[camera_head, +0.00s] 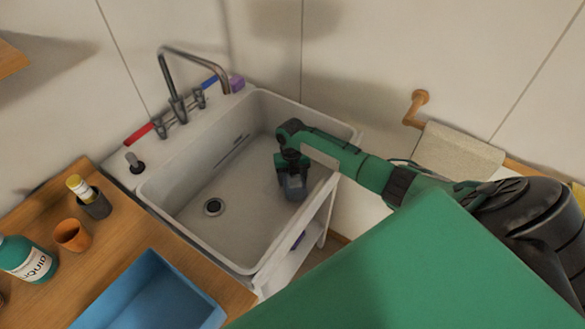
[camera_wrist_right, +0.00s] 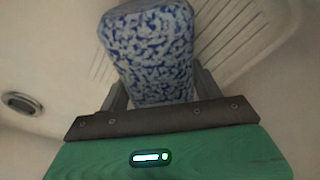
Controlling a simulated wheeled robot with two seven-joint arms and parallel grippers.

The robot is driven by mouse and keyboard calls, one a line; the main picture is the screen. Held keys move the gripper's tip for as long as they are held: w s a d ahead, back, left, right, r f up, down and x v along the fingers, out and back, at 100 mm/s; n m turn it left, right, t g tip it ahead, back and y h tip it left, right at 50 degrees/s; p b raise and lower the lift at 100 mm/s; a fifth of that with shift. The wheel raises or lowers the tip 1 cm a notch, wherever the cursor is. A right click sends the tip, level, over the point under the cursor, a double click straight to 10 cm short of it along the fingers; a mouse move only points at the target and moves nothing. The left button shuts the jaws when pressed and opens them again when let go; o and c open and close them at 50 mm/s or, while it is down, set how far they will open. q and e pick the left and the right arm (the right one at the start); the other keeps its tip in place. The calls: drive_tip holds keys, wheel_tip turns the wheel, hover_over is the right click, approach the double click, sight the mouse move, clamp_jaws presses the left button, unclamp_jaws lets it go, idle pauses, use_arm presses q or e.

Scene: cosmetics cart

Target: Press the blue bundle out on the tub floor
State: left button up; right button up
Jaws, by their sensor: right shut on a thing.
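The blue bundle (camera_wrist_right: 152,52), a speckled blue and white block, fills the middle of the right wrist view between the fingers of my right gripper (camera_wrist_right: 160,92). My right gripper (camera_head: 293,188) reaches down into the white tub (camera_head: 190,225) on its right side in the head view and is shut on the bundle. In the head view the bundle is mostly hidden by the gripper. The ribbed tub floor shows behind the bundle in the wrist view. I cannot tell whether the bundle touches the floor. My left gripper is not in view.
The drain (camera_head: 213,207) lies left of my right gripper. A blue bin (camera_head: 150,290), an orange cup (camera_head: 72,235) and a teal bottle (camera_head: 27,258) are on the wooden counter at left.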

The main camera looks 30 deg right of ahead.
drive_tip(key=shift+f+b, duration=0.4)
drive_tip(key=shift+f, duration=0.1)
drive_tip(key=shift+s, duration=0.1)
idle(0.6)
drive_tip(key=shift+p, duration=0.4)
idle(3.8)
drive_tip(key=shift+r+p, duration=0.4)
wheel_tip(320, 180, up, 14)
drive_tip(key=p, duration=1.1)
drive_tip(key=shift+r, duration=0.2)
